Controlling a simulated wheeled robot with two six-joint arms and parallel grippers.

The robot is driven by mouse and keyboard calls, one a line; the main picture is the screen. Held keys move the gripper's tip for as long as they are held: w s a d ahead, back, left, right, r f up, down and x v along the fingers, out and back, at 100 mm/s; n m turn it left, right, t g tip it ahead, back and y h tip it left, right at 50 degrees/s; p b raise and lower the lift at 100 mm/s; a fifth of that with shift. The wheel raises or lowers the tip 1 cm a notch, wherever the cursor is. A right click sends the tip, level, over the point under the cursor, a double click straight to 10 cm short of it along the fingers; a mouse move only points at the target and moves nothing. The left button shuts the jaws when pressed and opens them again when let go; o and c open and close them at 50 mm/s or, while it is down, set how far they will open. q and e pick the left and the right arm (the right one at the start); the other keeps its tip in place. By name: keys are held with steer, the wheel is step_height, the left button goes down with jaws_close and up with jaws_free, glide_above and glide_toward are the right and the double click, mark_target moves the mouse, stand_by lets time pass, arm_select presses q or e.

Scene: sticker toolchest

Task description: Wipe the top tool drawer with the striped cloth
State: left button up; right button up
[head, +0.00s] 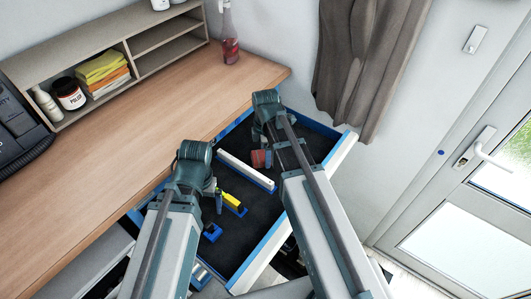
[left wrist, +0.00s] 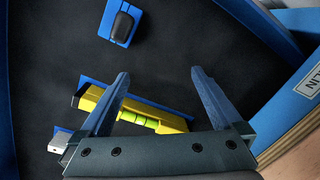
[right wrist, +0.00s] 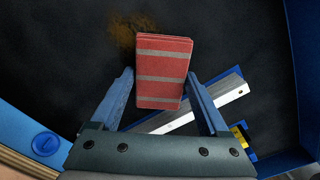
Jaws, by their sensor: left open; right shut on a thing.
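The striped cloth (head: 261,158) is a red folded block with grey stripes. My right gripper (right wrist: 160,95) is shut on it, with one finger at each side, over the dark floor of the open top drawer (head: 258,214). In the right wrist view the cloth (right wrist: 163,72) is close to a brown smudge (right wrist: 128,28) on the drawer floor. My left gripper (left wrist: 158,85) is open and empty above the drawer, over a yellow spirit level (left wrist: 140,112); in the head view its fingers are partly hidden by the arm.
A metal ruler (head: 245,171) lies in a blue holder in the drawer. A dark item on a blue holder (left wrist: 122,25) is nearby. Blue drawer walls (head: 262,250) surround the floor. The wooden worktop (head: 130,140) and shelf (head: 128,46) are at the left.

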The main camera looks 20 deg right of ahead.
arm_select(q)
steer(key=shift+f+b, duration=0.55)
steer(key=shift+f, duration=0.1)
arm_select(e)
steer(key=shift+f, duration=0.6)
arm_select(q)
steer(key=shift+r, duration=0.1)
arm_select(e)
steer(key=shift+r, duration=0.1)
steer(key=shift+w+d, duration=0.1)
arm_select(q)
steer(key=shift+r, duration=0.1)
arm_select(e)
steer(key=shift+w+d, duration=0.95)
steer(key=shift+d, duration=0.25)
steer(key=shift+w+d, duration=1)
steer(key=shift+d, duration=0.25)
steer(key=shift+w+d, duration=0.15)
steer(key=shift+d, duration=0.1)
steer(key=shift+w+d, duration=0.55)
steer(key=shift+d, duration=0.2)
steer(key=shift+w+d, duration=0.55)
steer(key=shift+d, duration=0.15)
